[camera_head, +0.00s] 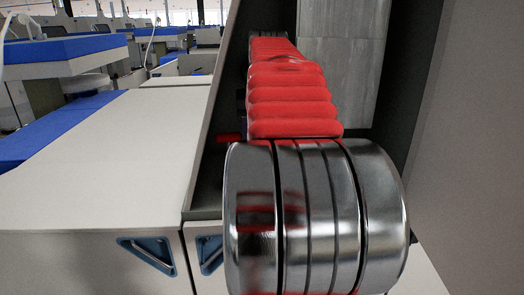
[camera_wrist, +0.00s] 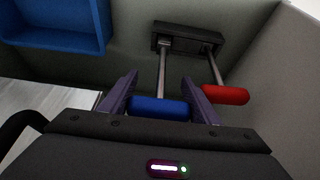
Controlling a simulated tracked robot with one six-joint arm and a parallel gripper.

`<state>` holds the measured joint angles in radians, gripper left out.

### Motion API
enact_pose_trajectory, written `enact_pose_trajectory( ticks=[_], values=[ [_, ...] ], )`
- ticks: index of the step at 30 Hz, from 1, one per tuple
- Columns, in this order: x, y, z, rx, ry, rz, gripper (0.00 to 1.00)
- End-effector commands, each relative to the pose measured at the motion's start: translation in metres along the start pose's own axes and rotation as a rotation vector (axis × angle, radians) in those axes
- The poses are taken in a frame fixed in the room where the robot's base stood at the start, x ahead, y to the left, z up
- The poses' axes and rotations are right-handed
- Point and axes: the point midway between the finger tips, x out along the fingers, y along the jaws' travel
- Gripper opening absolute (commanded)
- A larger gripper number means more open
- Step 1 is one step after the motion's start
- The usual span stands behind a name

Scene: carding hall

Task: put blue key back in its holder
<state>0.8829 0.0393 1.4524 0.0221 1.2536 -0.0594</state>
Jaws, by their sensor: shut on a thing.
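The blue key (camera_wrist: 160,107) has a blue handle and a long metal shaft, and shows in the wrist view. My gripper (camera_wrist: 160,77) is shut on its handle, with one purple finger on each side. The shaft runs away from the fingers to the left part of the dark holder block (camera_wrist: 190,40). The shaft's far end meets the block in the picture; I cannot tell how deep it sits.
A red key (camera_wrist: 225,95) sits in the holder's right part, close beside my right finger; a bit of red (camera_head: 229,138) shows left of my arm in the head view. A blue bin (camera_wrist: 60,25) is at the wrist view's upper left. A pale machine top (camera_head: 100,150) lies left of my arm.

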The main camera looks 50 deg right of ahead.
Motion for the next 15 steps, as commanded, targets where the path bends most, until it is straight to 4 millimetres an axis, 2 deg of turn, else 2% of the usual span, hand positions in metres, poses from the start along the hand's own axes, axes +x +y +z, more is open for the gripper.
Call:
enact_pose_trajectory(
  ticks=[9, 15],
  values=[
    [0.031, 0.004, 0.014, 0.008, -0.002, 0.003, 0.10],
    [0.034, 0.005, 0.015, 0.009, 0.000, 0.004, 0.10]
  ],
)
